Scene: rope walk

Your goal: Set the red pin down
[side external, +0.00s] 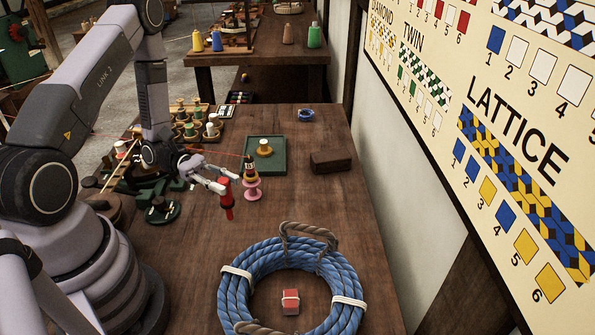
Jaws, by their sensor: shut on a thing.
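The red pin (227,208) hangs upright, pointing down, below my gripper (227,184). My gripper is shut on the pin's upper part, and the jaws hide some of it. The pin is over the brown wooden table (200,270), just left of a stack of spools. I cannot tell whether its lower tip touches the table top.
The spool stack (251,187), pink at its base, stands close right of the pin. Behind it are a green tray (278,169) with a spool and a brown block (331,161). A blue rope coil (238,297) surrounds a red block (290,303) in front. Racked spools (190,130) stand behind left.

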